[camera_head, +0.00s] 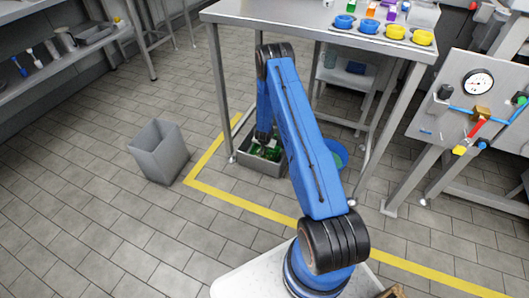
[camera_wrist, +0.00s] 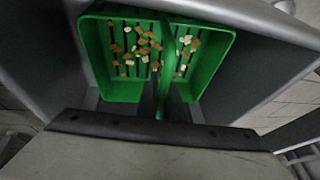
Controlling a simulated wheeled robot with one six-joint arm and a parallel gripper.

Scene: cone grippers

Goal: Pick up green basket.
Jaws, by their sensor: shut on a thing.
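The green basket (camera_wrist: 100,60) shows from above in the wrist view, with slots in its floor and small brown and white pieces in it. Its green handle (camera_wrist: 168,50) runs across the middle. My gripper (camera_wrist: 162,95) is shut on the handle; the exact contact is dark and partly hidden. In the head view, my gripper (camera_head: 264,138) reaches down into a grey crate (camera_head: 262,165) on the floor, where only bits of green show. The basket is still within the crate's walls. I cannot tell whether it touches the crate floor.
The crate stands beneath a metal table (camera_head: 310,20) holding blue and yellow rings. A grey bin (camera_head: 160,152) stands to the left on open tiled floor. A blue-green round container (camera_head: 337,153) is right of the crate. A gauge panel (camera_head: 470,100) stands at right.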

